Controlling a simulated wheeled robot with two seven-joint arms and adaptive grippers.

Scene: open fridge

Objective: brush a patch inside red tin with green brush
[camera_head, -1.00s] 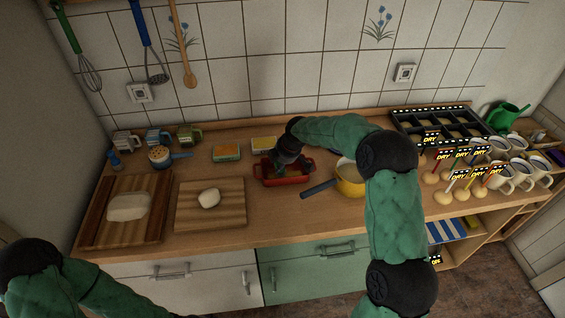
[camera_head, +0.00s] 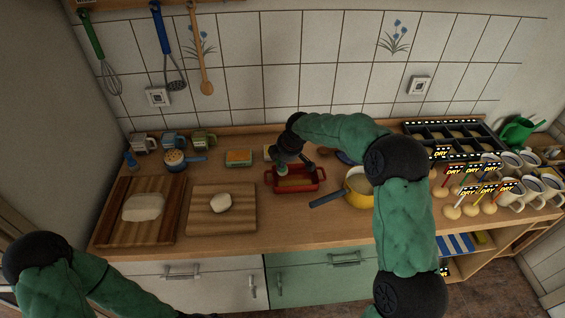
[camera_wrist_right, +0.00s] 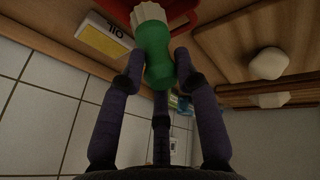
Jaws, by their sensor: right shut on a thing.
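The red tin (camera_head: 320,184) sits on the counter with a brownish patch showing inside it. My right gripper (camera_head: 287,160) is over the tin's back left part, shut on the green brush (camera_head: 282,169). In the right wrist view, the gripper's fingers (camera_wrist_right: 158,75) close around the brush's green handle (camera_wrist_right: 157,55), and its pale bristles (camera_wrist_right: 150,13) point toward the tin's red edge (camera_wrist_right: 186,12). I cannot tell whether the bristles touch the tin. My left arm shows at lower left, but its gripper is out of view.
A yellow pot (camera_head: 358,190) with a blue handle stands close right of the tin. A board with dough (camera_head: 220,203) lies to the left. Mugs and a dark tray (camera_head: 440,130) fill the right side.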

